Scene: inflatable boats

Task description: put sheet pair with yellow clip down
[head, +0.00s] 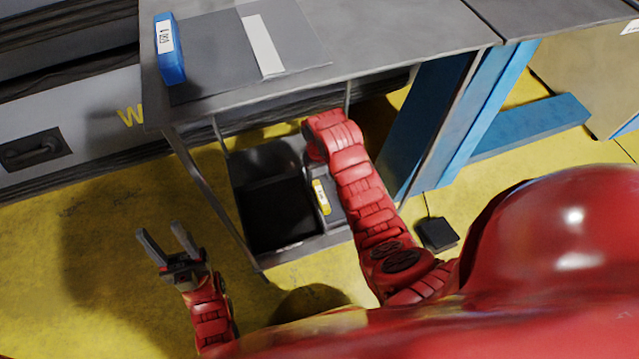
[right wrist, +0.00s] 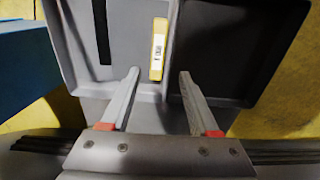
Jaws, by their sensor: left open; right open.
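The yellow clip (head: 321,197) with a white label shows in the lower tray beneath the table. In the right wrist view, the yellow clip (right wrist: 158,50) lies along the divider between a grey left part and a dark right part of the tray. I cannot tell the sheet pair apart from the grey tray surfaces. My right gripper (right wrist: 159,75) is open and empty, its fingertips apart on either side of the clip's near end. In the head view my right arm hides this gripper. My left gripper (head: 158,228) is open and empty above the yellow floor.
A grey table (head: 400,40) holds dark sheets (head: 215,50) with a white strip and a blue labelled clip (head: 170,65). The two-part tray (head: 300,247) hangs below its edge. A blue post (head: 430,115) stands right of my right arm. A black pedal (head: 437,233) lies on the floor.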

